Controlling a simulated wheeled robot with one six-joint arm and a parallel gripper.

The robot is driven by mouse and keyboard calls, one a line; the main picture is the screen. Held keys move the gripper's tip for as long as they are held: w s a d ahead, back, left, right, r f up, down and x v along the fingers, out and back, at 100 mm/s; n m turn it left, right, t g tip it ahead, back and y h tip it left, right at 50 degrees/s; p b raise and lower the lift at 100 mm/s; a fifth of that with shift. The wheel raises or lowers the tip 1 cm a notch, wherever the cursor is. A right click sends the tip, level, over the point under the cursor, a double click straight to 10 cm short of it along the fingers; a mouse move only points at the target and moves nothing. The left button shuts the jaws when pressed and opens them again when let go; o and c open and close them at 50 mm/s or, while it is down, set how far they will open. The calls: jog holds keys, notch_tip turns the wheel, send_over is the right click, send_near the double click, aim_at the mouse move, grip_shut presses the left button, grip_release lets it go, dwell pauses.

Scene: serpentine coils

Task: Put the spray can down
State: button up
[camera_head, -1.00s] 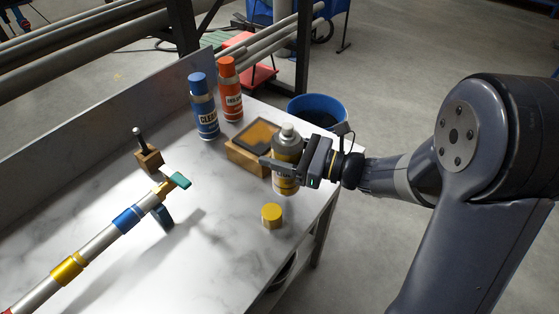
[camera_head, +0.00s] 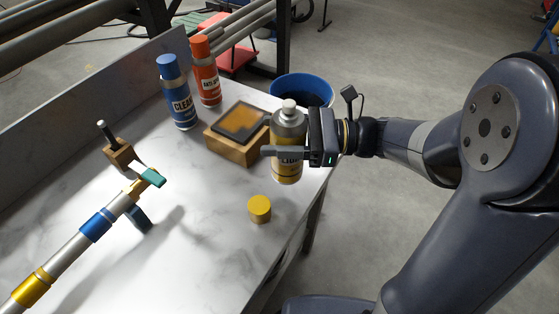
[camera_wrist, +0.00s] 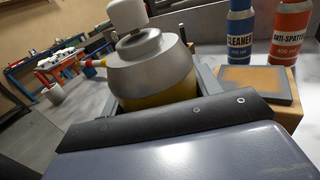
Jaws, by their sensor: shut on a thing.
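The spray can (camera_head: 287,168) is silver and yellow with a white nozzle and stands upright between the jaws of my gripper (camera_head: 278,150). My gripper is shut on it from the right. The can is at the right part of the marble table (camera_head: 200,215); I cannot tell whether its base touches the top. In the wrist view the can's grey shoulder and white nozzle (camera_wrist: 150,60) fill the upper middle, and its lower part is hidden. A yellow cap (camera_head: 259,209) lies on the table in front of the can, apart from it.
A wooden block with a dark-framed pad (camera_head: 232,150) stands left of the can. Blue cleaner (camera_head: 176,95) and orange anti-spatter (camera_head: 206,75) cans stand behind. A banded pipe (camera_head: 70,250) and a small wooden holder (camera_head: 120,152) are left. A blue bin (camera_head: 302,88) stands beyond the edge.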

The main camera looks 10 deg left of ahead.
jog(key=shift+f+b, duration=0.35)
jog(key=shift+f, duration=2.3)
jog(key=shift+f, duration=0.1)
jog(key=shift+f, duration=0.15)
jog(key=o, duration=1.3)
jog(key=shift+r, duration=0.3)
jog(key=w+d, duration=0.1)
jog(key=d, duration=1.1)
jog(key=shift+w, duration=0.3)
jog(key=shift+f, duration=0.1)
